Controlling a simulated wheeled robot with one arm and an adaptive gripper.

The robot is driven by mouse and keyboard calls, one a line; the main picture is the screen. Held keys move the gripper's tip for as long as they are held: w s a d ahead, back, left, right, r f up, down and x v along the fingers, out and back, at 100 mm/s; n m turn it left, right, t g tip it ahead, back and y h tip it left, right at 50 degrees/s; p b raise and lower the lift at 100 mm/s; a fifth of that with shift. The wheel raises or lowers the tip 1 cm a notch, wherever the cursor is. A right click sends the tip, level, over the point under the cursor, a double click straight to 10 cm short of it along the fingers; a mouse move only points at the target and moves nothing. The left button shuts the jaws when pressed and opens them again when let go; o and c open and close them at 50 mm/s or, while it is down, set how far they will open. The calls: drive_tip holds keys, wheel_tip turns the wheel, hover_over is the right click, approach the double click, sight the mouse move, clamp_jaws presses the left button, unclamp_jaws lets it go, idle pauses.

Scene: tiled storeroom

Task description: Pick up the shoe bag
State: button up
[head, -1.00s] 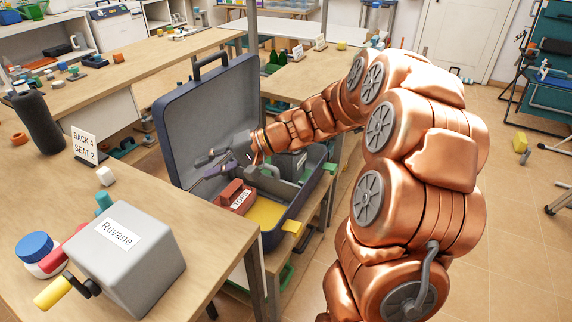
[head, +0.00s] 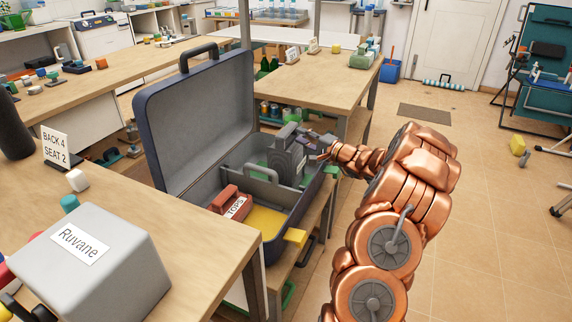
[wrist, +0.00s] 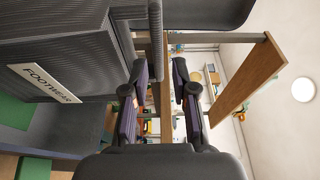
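The shoe bag is the grey ribbed bag (head: 284,160) standing in the far right part of the open suitcase (head: 160,130). In the wrist view the bag (wrist: 55,35) fills the upper left, with a FOOTWEAR label on it. My gripper (head: 309,141) is at the bag's upper right side in the head view. In the wrist view its two dark fingers (wrist: 160,72) stand apart with a gap between them. The bag is beside the left finger; whether they touch I cannot tell. A grey bar, perhaps the bag's handle, shows just beyond the fingertips.
A red TOPS packet (head: 229,203) and a yellow piece (head: 262,221) lie in the suitcase's near part, with a grey divider handle behind. A grey Ruvane box (head: 100,268) stands on the near table (head: 190,225).

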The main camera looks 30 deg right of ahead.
sight(291, 132)
drive_tip(key=shift+x, duration=3.5)
drive_tip(key=shift+s+a+f, duration=0.1)
drive_tip(key=shift+a+f, duration=0.05)
clamp_jaws()
